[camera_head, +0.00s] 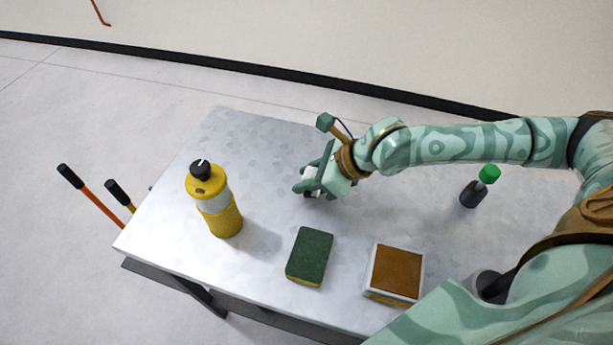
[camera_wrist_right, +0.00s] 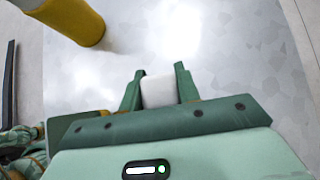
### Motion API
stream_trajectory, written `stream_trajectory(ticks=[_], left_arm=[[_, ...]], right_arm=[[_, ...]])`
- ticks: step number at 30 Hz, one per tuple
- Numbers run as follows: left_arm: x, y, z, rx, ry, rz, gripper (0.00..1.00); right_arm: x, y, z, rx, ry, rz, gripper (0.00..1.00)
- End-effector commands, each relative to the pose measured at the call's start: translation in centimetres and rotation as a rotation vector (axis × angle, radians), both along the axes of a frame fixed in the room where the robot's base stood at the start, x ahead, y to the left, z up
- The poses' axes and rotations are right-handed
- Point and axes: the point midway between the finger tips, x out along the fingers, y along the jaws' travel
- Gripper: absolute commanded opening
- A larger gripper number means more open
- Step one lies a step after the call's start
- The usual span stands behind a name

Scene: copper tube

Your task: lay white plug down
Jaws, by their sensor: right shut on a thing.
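The white plug (camera_wrist_right: 159,91) is a small white block between the two green fingers of my right gripper (camera_wrist_right: 158,88) in the right wrist view. In the head view my right gripper (camera_head: 304,188) is over the middle of the metal table (camera_head: 240,135), shut on the plug, which shows as a small pale patch (camera_head: 310,173). I cannot tell whether the plug touches the table top. My left gripper is not in view.
A yellow torch bottle (camera_head: 221,217) stands left of the gripper; it also shows in the right wrist view (camera_wrist_right: 75,18). A green sponge (camera_head: 310,254), a brown-topped block (camera_head: 396,272) and a green-capped bottle (camera_head: 478,188) are on the table. The far left table top is clear.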

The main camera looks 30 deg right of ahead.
Motion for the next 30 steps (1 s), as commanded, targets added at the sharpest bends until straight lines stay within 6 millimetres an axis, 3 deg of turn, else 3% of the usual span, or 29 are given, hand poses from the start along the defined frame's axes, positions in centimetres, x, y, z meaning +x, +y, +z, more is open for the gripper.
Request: stream_trajectory(ticks=[5,6,8,9,20,30], left_arm=[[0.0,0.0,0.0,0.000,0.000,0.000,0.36],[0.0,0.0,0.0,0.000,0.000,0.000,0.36],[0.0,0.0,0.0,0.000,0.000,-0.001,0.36],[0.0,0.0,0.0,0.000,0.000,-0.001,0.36],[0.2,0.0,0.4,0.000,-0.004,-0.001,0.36],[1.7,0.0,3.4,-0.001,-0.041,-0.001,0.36]], right_arm=[[0.0,0.0,-0.1,0.000,0.000,0.000,0.05],[0.0,0.0,-0.2,-0.001,-0.001,0.000,0.35],[0.0,0.0,-0.1,-0.001,-0.001,0.000,0.52],[0.0,0.0,-0.1,-0.001,-0.001,0.000,0.54],[-0.3,-0.3,0.8,-0.002,-0.001,-0.001,0.54],[-4.3,-4.0,6.4,-0.005,-0.004,-0.002,0.54]])
